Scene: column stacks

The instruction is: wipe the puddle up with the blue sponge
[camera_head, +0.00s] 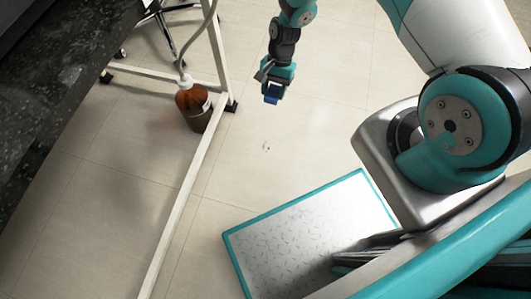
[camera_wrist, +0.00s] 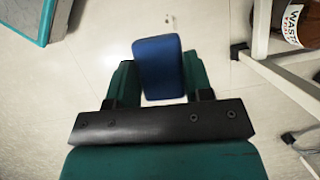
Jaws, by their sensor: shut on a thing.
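My gripper (camera_head: 272,92) is shut on the blue sponge (camera_head: 272,98) and holds it in the upper middle of the head view, over the tiled floor. In the wrist view the sponge (camera_wrist: 158,68) sits upright between the two green fingers of my gripper (camera_wrist: 159,72). A few small brownish spots (camera_head: 266,148) lie on the floor below the gripper in the head view. Small marks also show near the top of the wrist view, beyond the sponge. I cannot make out a clear puddle outline, and I cannot tell the sponge's height above the floor.
A brown bottle (camera_head: 193,106) with a tube in it stands on the floor; its label reads WASTE in the wrist view. It is beside the white table frame (camera_head: 190,178). A dark bench top (camera_head: 50,80) is at the left. The floor around the spots is open.

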